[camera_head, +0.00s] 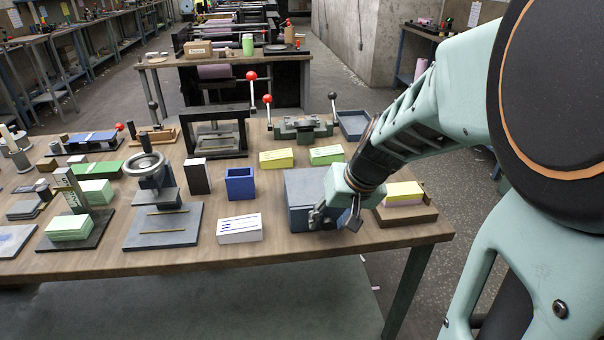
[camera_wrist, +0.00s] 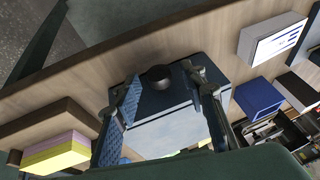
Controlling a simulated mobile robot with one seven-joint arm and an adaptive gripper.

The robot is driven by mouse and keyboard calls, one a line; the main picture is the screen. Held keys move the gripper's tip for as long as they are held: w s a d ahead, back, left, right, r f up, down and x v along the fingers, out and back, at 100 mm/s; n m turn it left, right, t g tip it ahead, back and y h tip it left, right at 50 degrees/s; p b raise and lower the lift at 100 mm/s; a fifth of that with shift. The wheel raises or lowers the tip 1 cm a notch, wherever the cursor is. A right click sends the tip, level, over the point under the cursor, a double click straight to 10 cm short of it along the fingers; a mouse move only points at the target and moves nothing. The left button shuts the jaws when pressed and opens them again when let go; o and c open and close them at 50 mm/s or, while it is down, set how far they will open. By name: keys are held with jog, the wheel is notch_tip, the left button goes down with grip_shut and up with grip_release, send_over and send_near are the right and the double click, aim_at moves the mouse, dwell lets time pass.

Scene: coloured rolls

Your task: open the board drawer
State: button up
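A blue-grey box-shaped unit (camera_head: 303,185), which looks like the board drawer, stands near the front right of the wooden table. It also shows in the wrist view (camera_wrist: 172,132), with a round dark knob (camera_wrist: 158,78) on its front. No opened gap shows at its front. My gripper (camera_head: 336,215) is at the unit's front right corner in the head view and hides part of it. In the wrist view my gripper (camera_wrist: 164,82) is open, with one finger on each side of the knob. I cannot tell whether the fingers touch it.
A wooden tray (camera_head: 412,215) with yellow and pink boards stands close on the right. A white box (camera_head: 239,228) and an open blue bin (camera_head: 240,184) stand to the left. The table's front edge is close, with free floor in front of it.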

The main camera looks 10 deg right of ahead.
jog(key=shift+c, duration=0.4)
grip_shut()
jog(key=shift+s, duration=0.1)
